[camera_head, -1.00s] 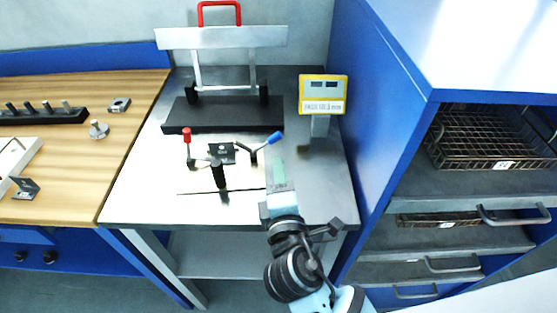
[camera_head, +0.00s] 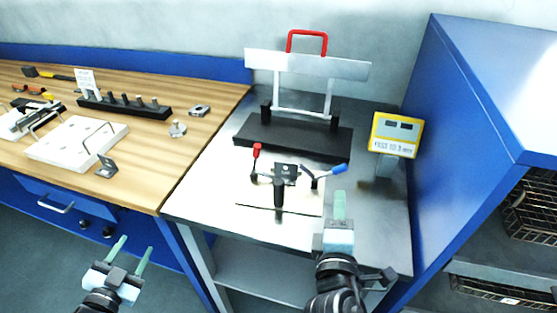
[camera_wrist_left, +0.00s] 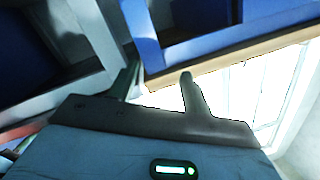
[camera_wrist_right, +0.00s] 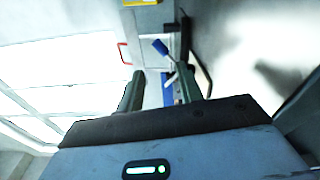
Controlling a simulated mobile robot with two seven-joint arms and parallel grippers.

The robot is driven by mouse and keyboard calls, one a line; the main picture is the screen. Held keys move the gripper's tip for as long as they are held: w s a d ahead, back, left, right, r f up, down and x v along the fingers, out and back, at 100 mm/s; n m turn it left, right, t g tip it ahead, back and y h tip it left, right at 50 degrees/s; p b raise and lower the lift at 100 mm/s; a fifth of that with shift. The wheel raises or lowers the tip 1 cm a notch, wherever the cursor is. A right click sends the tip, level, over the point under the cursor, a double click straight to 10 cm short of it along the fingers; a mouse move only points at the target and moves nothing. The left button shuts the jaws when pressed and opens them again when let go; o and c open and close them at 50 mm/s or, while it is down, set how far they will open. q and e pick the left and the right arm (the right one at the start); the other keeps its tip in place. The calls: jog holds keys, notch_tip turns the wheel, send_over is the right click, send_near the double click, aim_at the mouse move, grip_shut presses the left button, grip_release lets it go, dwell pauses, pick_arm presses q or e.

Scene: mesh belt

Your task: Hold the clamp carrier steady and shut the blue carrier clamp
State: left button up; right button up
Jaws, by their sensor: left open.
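The clamp carrier stands on a pale plate (camera_head: 300,208) on the steel table. It has a dark block (camera_head: 286,172) and a black upright grip (camera_head: 279,195) in front. The blue carrier clamp's handle (camera_head: 340,169) points up and right; a red-handled clamp (camera_head: 257,151) is upright at the left. My right gripper (camera_head: 340,206) is open and empty over the table's front right, just in front of the blue handle. The blue handle (camera_wrist_right: 160,47) shows beyond the fingers in the right wrist view. My left gripper (camera_head: 131,252) is open and empty, left of the table.
A black base with a metal frame and red handle (camera_head: 307,40) stands behind the carrier. A yellow-edged display (camera_head: 396,134) stands at the right, beside a blue cabinet (camera_head: 455,110). A wooden bench (camera_head: 200,110) with fixtures and small parts is at the left.

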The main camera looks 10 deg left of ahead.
pick_arm(q)
jog(key=w+a+r+m+t+h, duration=0.1)
jog(key=w+a+r+m+t, duration=0.2)
jog(key=r, duration=0.5)
jog(key=w+a+r+m+t+h, duration=0.15)
jog(key=w+r, duration=0.25)
jog(key=r, duration=0.4)
jog(key=w+d+r+m+t+h, duration=0.1)
jog(key=w+d+r+m+h, duration=0.2)
jog(key=d+h, duration=0.35)
jog(key=s+d+r+m+g+h, duration=0.1)
jog(key=d+r+m+g+h, duration=0.3)
jog(key=d+g, duration=0.65)
jog(key=d+r+m+g+h, duration=0.1)
jog(key=d+m+g, duration=0.55)
jog(key=d, duration=0.65)
jog(key=s+d+r+m+g+h, duration=0.1)
jog(key=d+r+m+g+h, duration=0.3)
jog(key=d+g, duration=0.65)
jog(key=n+t+y, duration=0.5)
jog(key=n+y, duration=0.2)
jog(key=y, duration=1)
send_over(278, 181)
jog(key=f, duration=0.8)
jog(key=shift+s+d, duration=0.2)
jog(key=shift+d, duration=0.05)
jog(key=shift+w+a+n+y, duration=0.15)
jog(key=shift+a+n+y, duration=0.15)
jog(key=shift+y, duration=0.1)
jog(key=shift+f, duration=3.95)
